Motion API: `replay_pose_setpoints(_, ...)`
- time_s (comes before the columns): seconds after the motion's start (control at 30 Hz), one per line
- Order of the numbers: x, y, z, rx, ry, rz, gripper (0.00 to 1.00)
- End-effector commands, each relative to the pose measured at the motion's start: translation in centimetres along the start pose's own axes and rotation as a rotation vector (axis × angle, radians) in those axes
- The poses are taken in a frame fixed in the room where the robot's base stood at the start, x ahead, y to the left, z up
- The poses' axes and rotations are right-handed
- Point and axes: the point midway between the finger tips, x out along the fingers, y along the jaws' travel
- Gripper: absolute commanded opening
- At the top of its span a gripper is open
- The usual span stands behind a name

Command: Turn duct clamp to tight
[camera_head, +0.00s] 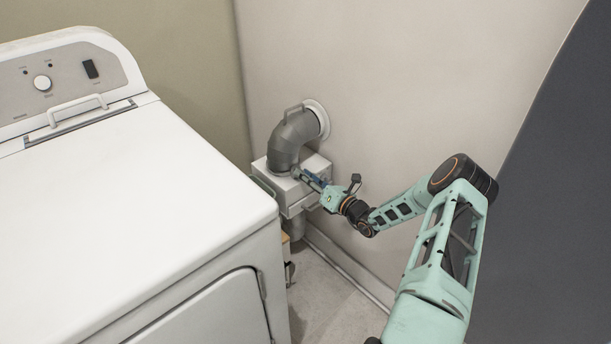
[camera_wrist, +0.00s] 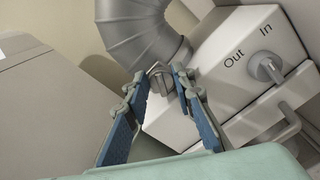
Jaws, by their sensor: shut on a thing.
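A grey ribbed elbow duct (camera_head: 287,140) runs from the wall down to a white box (camera_head: 318,164). In the wrist view, the small grey clamp knob (camera_wrist: 162,82) sits at the duct's lower end, where it meets the box. My gripper (camera_head: 297,172) reaches in from the right, over the box top at the duct's base. In the wrist view, my gripper's fingers (camera_wrist: 158,84) are on either side of the clamp knob and shut on it. The fingers hide part of the knob in the head view. I cannot read whether the clamp is tight or loose.
A white dryer (camera_head: 130,200) fills the left side, close to the box. The wall (camera_head: 400,90) stands behind the duct. The box has "Out" and "In" lettering and a grey handle (camera_wrist: 266,68) in the wrist view. Some floor (camera_head: 330,300) is clear below.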

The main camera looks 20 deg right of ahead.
Motion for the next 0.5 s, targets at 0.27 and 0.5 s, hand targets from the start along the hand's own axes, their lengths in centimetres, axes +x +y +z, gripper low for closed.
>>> replay_pose_setpoints(0.27, -0.02, 0.0, -0.08, -0.002, 0.001, 0.0, 0.35)
replay_pose_setpoints(0.5, -0.03, -0.03, -0.06, -0.002, 0.001, -0.001, 0.4)
